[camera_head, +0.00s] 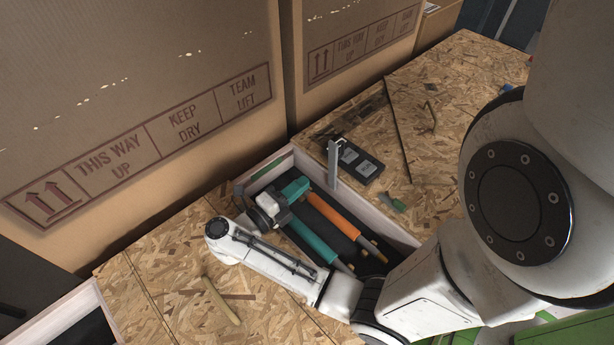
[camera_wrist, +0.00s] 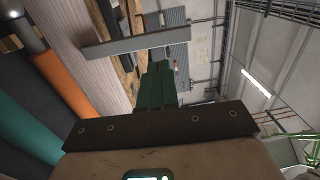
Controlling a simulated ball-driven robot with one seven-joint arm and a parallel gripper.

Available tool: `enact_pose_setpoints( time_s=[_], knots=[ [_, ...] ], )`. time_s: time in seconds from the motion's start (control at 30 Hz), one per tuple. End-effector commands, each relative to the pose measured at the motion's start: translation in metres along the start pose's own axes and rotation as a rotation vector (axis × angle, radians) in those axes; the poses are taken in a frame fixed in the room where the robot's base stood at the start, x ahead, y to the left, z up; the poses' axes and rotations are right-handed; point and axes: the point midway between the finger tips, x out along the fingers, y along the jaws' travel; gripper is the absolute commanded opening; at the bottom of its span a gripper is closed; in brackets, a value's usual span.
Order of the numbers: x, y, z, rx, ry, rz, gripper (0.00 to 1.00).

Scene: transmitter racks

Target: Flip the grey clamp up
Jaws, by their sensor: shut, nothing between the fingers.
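The grey clamp (camera_head: 333,165) is a narrow metal bar that stands up at the far rim of the open box in the head view. In the wrist view it is a grey bar (camera_wrist: 135,45) running across, just beyond my fingertips. My gripper (camera_head: 302,184) has green fingers and is over the box, to the left of the clamp and pointing toward it. In the wrist view the green fingers (camera_wrist: 157,75) are together with nothing between them. A small gap seems to lie between fingertips and clamp, but contact is hard to judge.
The open box (camera_head: 388,228) holds an orange tube (camera_head: 335,215) and a teal tube (camera_head: 312,240) below my gripper. A black case (camera_head: 362,168) lies beside the clamp on the chipboard. Large cardboard boxes (camera_head: 130,90) stand behind.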

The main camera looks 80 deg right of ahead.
Motion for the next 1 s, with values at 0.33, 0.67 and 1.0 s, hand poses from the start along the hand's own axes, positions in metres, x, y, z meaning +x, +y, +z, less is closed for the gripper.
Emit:
enact_pose_setpoints(
  time_s=[0.33, 0.67, 1.0],
  knots=[
    [0.06, -0.002, -0.001, 0.0, 0.005, 0.0, 0.0],
    [0.087, -0.001, 0.0, 0.001, 0.0, -0.001, 0.0],
    [0.088, -0.001, 0.0, 0.001, -0.002, 0.0, 0.0]
  ],
)
